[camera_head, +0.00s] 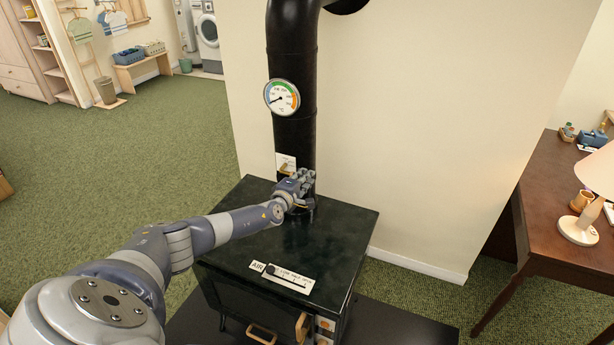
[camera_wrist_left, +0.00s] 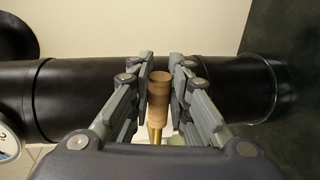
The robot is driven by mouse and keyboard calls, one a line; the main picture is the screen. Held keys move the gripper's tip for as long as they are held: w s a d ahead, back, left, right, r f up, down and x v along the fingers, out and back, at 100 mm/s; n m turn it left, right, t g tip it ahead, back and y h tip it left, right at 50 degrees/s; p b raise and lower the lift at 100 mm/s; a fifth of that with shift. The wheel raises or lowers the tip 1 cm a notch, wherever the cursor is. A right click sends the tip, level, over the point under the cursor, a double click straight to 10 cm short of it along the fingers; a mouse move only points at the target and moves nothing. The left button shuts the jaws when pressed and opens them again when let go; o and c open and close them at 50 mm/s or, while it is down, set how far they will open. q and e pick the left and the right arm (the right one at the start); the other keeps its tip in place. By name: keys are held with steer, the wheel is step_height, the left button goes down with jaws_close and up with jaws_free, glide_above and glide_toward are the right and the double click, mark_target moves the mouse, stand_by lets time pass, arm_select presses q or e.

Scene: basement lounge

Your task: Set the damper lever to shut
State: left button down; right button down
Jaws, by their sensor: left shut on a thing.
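The black stove pipe (camera_head: 296,130) rises from the dark stove top. A small white label plate (camera_head: 286,160) is on the pipe, partly hidden behind my left gripper (camera_head: 303,181). In the left wrist view, the damper lever (camera_wrist_left: 158,90) shows as a brown cylindrical knob on a brass rod, in front of the pipe (camera_wrist_left: 210,88). My left gripper (camera_wrist_left: 159,88) is shut on the knob, with a finger on each side. The lettering on the plate is too small to read, so the lever's setting cannot be told. My right gripper is not in view.
A round gauge (camera_head: 282,97) sits on the pipe above my gripper. The stove top (camera_head: 335,235) is mostly bare, with an AIR slider plate (camera_head: 290,279) at its front. A desk (camera_head: 560,215) with a lamp (camera_head: 590,200) stands right. Open carpet lies left.

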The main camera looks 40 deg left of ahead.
arm_select(q)
steer(key=shift+r, duration=0.2)
steer(key=c, duration=1.5)
jaws_free()
steer(key=shift+r, duration=0.1)
steer(key=shift+s, duration=0.4)
steer(key=v, duration=1.1)
steer(key=shift+s+d+r, duration=0.15)
steer(key=shift+s+d, duration=0.05)
steer(key=shift+s, duration=0.1)
